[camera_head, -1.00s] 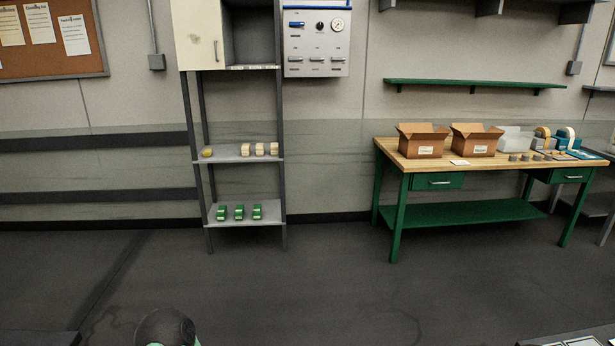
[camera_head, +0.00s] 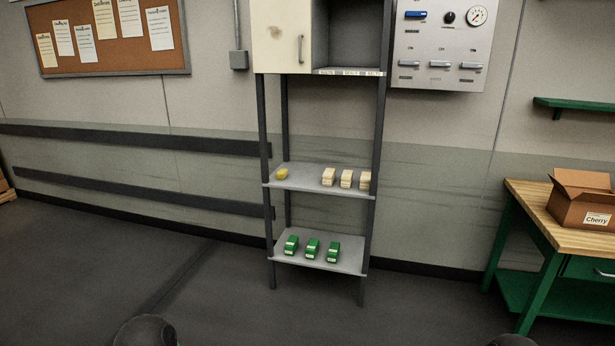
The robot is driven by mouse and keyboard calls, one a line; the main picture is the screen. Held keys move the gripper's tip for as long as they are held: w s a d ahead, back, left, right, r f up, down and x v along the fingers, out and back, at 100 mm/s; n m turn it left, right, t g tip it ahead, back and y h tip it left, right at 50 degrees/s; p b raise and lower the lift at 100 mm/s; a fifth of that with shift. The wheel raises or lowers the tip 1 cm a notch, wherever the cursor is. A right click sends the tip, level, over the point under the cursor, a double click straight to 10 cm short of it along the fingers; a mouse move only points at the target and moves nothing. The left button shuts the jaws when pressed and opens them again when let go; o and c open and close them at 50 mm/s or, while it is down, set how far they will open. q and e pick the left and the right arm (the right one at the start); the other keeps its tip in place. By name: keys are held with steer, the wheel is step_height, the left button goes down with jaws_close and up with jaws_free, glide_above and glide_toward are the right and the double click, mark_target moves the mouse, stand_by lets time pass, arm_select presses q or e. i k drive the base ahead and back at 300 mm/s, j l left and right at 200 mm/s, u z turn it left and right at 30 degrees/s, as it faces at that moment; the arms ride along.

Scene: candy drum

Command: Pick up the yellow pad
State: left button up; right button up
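The yellow pad (camera_head: 282,174) is small and lies at the left end of the upper open shelf (camera_head: 309,186) of a dark-framed rack. Several pale cream blocks (camera_head: 346,178) stand to its right on the same shelf. Nothing touches the pad. Neither of my grippers shows in the head view; only dark rounded parts of my own body show at the bottom edge.
Three green items (camera_head: 312,248) sit on the lower shelf (camera_head: 345,258). A cream cabinet (camera_head: 281,38) is above, with a control panel (camera_head: 441,44) beside it. A green workbench (camera_head: 546,233) with a cardboard box (camera_head: 582,205) stands at right. The floor before the rack is clear.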

mark_target(283, 173)
steer(key=i+j, duration=0.3)
steer(key=i, duration=0.2)
steer(key=i+j+u, duration=0.1)
steer(key=i+j, duration=0.25)
steer(key=i, duration=0.15)
steer(key=i+j, duration=0.3)
steer(key=i, duration=0.2)
